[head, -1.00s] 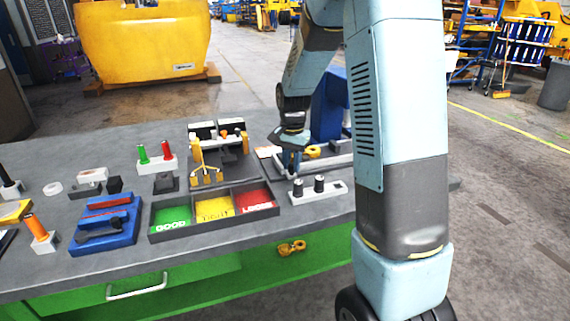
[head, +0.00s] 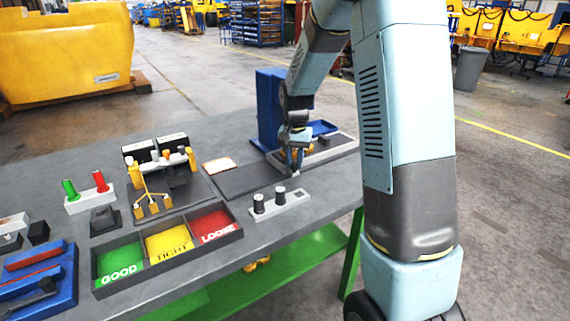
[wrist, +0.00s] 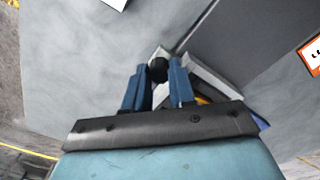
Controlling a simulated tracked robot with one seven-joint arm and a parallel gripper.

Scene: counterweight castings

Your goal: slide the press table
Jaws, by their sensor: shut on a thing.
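The blue press (head: 270,108) stands at the back right of the bench. Its low light-grey base or table (head: 338,150) lies at its foot, partly hidden by my arm. My gripper (head: 295,170) points down at the near left end of this part. In the wrist view my gripper's blue fingers are shut on a round dark knob (wrist: 158,68). The light-grey edges of the press table (wrist: 214,84) show beside and behind the fingers. Something orange-yellow (wrist: 203,100) shows partly behind the right finger.
A dark flat plate (head: 245,178) lies to the left. The three-part sorting tray (head: 168,262), a gauge fixture (head: 160,175) and a blue tool holder (head: 42,285) stand further left.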

